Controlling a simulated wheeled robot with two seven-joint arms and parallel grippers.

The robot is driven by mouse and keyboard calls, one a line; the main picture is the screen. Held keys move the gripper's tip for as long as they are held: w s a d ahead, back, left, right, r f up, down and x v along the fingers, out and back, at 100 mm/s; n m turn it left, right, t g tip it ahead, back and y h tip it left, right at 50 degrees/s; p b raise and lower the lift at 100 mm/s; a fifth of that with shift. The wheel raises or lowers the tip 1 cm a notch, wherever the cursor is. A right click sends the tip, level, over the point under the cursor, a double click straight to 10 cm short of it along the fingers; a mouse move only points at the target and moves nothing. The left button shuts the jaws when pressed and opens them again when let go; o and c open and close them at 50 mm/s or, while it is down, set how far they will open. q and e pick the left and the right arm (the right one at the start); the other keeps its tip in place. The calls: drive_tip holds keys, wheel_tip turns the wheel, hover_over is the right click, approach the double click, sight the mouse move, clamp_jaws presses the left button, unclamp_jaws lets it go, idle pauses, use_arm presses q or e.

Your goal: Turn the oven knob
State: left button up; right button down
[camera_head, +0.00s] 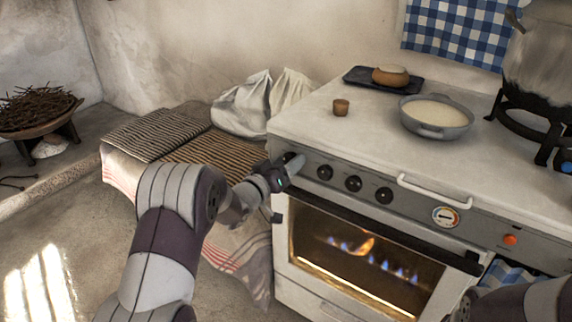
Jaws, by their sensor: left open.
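The white oven (293,282) stands at the right, with flames showing through its window. Black round knobs sit in a row on its grey front panel: a left one (324,172), a middle one (353,183) and a right one (384,195). My left gripper (287,166) is open at the left end of this panel, left of the visible knobs. It hides that end of the panel, so I cannot tell whether a further knob sits between its fingers or whether it touches the panel. My right arm shows at the lower right, but its gripper is out of the picture.
A white handle (434,191), a dial (445,216) and an orange button (510,239) are farther right on the front. A cloth-covered bench (155,135) adjoins on the left.

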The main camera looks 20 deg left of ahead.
use_arm(q)
drive_tip(key=c, duration=1.1)
drive_tip(key=shift+o, duration=0.2)
drive_tip(key=shift+m, duration=0.3)
drive_tip(key=m+b, duration=0.1)
drive_tip(key=m, duration=0.2)
drive_tip(key=shift+f+m+b, duration=0.1)
drive_tip(key=shift+m+b, duration=0.2)
drive_tip(key=shift+m, duration=0.1)
drive_tip(key=m+b, duration=0.1)
drive_tip(key=m, duration=0.1)
drive_tip(key=shift+m, duration=0.3)
drive_tip(key=m+b, duration=0.2)
drive_tip(key=m, duration=0.2)
drive_tip(key=shift+b, duration=0.3)
drive_tip(key=shift+m+b, duration=0.8)
drive_tip(key=shift+m, duration=0.6)
